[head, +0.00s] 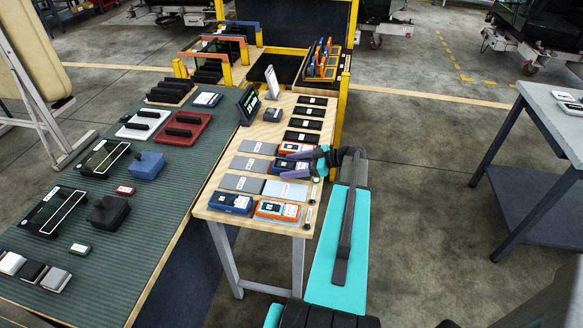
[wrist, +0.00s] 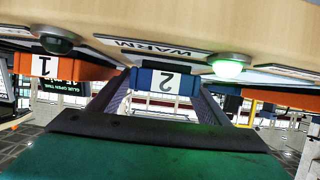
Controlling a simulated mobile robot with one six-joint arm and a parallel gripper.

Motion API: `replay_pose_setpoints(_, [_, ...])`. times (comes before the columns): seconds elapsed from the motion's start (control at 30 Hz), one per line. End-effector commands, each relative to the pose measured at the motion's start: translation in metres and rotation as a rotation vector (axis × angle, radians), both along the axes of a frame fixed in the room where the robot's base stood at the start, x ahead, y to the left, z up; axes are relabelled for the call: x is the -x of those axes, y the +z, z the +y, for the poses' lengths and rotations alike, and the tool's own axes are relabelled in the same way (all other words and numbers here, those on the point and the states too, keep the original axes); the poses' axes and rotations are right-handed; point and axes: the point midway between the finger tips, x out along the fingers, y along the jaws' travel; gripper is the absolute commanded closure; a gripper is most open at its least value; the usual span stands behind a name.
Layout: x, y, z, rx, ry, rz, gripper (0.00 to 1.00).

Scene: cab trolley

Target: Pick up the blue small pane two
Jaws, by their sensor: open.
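The blue small pane two (wrist: 146,80), with a white label reading 2, is straight ahead in the wrist view, which looks upside down. My gripper (wrist: 160,97) is open, with one finger to each side of the pane's blue end. I cannot tell whether either finger touches it. In the head view, the blue pane (head: 277,166) lies on the wooden table, partly hidden by my gripper (head: 288,166), which reaches in from the right edge.
An orange piece labelled 1 (wrist: 72,68) sits beside pane two. A lit green lamp (wrist: 229,68) and a dark lamp (wrist: 52,43) are close to the fingers. Another blue piece (head: 230,202) and an orange one (head: 278,210) lie at the wooden table's near end.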

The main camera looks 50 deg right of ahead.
Motion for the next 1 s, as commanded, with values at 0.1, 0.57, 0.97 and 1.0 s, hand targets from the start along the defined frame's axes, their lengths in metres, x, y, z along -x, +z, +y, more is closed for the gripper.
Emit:
replay_pose_setpoints(0.1, [-0.0001, 0.0001, 0.0002, 0.000, 0.000, 0.000, 0.30])
replay_pose_setpoints(0.57, [-0.0002, 0.0003, 0.0005, 0.000, 0.001, 0.000, 0.74])
replay_pose_setpoints(0.97, [-0.0004, 0.0022, 0.0006, 0.000, 0.001, -0.001, 0.80])
replay_pose_setpoints(1.0, [-0.0005, 0.0031, 0.0007, 0.000, 0.001, -0.001, 0.80])
